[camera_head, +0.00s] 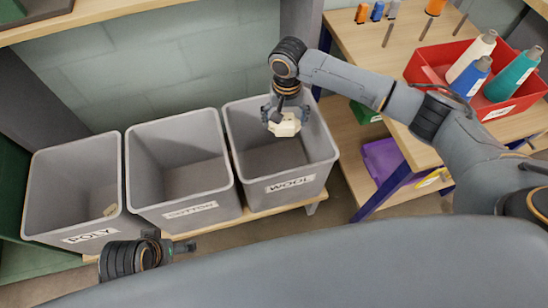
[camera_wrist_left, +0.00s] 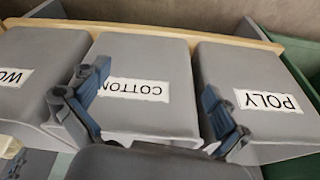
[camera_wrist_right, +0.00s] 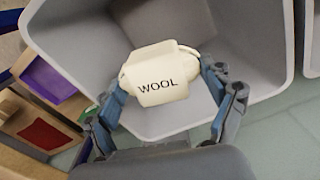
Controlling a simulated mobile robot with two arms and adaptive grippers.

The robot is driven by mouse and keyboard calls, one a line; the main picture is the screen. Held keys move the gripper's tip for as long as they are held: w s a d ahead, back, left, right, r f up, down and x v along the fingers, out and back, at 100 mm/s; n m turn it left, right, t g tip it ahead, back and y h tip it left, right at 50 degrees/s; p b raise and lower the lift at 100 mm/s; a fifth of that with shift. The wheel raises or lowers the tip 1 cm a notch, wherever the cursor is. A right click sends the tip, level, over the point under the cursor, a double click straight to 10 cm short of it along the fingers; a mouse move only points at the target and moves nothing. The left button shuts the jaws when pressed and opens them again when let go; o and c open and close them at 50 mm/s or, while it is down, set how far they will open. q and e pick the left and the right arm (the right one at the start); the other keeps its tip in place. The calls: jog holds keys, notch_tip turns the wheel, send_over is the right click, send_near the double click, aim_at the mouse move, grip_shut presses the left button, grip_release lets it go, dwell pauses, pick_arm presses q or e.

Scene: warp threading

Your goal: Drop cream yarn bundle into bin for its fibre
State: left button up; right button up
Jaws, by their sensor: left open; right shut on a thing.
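The cream yarn bundle (camera_wrist_right: 158,80) has a band reading WOOL in the right wrist view. My right gripper (camera_head: 285,115) is shut on it and holds it over the mouth of the grey WOOL bin (camera_head: 292,183); the bundle (camera_head: 285,126) also shows in the head view. The grey COTTON bin (camera_head: 190,208) stands in the middle and the grey POLY bin (camera_head: 88,235) at the left. My left gripper (camera_wrist_left: 155,115) is open and empty, in front of the COTTON and POLY bins in the left wrist view.
The bins stand on a low wooden shelf. At the right, a wooden table (camera_head: 370,45) carries a red tray (camera_head: 425,65) of yarn cones. A purple bin (camera_head: 385,160) sits below the table.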

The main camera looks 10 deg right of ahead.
pick_arm(q)
jog(key=shift+v, duration=1.3)
pick_arm(e)
jog(key=shift+f, duration=0.25)
pick_arm(q)
jog(key=shift+w, duration=0.1)
pick_arm(e)
jog(key=o, duration=0.9)
notch_tip(320, 180, up, 12)
